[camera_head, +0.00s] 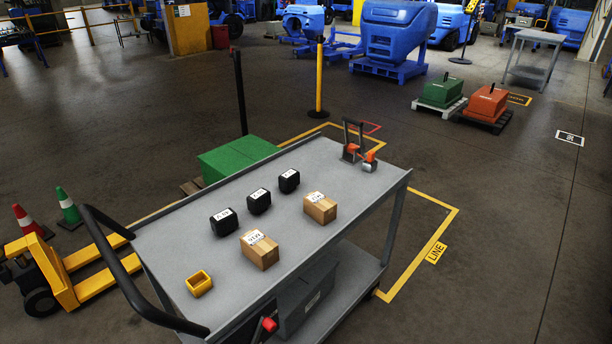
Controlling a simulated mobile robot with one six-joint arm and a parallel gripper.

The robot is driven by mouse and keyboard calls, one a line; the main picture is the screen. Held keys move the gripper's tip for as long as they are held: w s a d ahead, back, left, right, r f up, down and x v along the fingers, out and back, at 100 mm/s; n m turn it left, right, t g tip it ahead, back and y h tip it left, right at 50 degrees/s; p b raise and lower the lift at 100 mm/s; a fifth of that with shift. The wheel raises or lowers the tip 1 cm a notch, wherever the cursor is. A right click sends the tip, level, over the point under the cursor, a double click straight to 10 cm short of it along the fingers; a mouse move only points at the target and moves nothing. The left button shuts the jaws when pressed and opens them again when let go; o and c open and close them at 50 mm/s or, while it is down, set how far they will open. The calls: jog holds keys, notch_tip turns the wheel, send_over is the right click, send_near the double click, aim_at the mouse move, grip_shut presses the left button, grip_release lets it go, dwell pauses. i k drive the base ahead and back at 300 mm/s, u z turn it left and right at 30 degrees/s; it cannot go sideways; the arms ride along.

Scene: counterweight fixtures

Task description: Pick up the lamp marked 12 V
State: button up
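A grey cart top (326,244) carries the small items in the head view. Three black block-like items with white labels stand in a slanted row: a near one (223,223), a middle one (259,202) and a far one (289,182). Two cardboard boxes with white labels stand to their right, a near box (259,252) and a far box (320,209). The label print is too small to read surely, so I cannot tell which item is marked 12 V or is a lamp. My gripper is not in view.
A yellow open holder (199,283) sits at the cart's near left. An orange and black tool-like item (352,152) and a small orange item (370,162) stand at its far end. A black handle (125,275) rises at the left.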

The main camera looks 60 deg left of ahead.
aim_at(288, 181)
jog(key=u, duration=0.15)
jog(key=i, duration=1)
jog(key=u, duration=1.55)
jog(key=k, duration=0.3)
jog(key=u, duration=2.55)
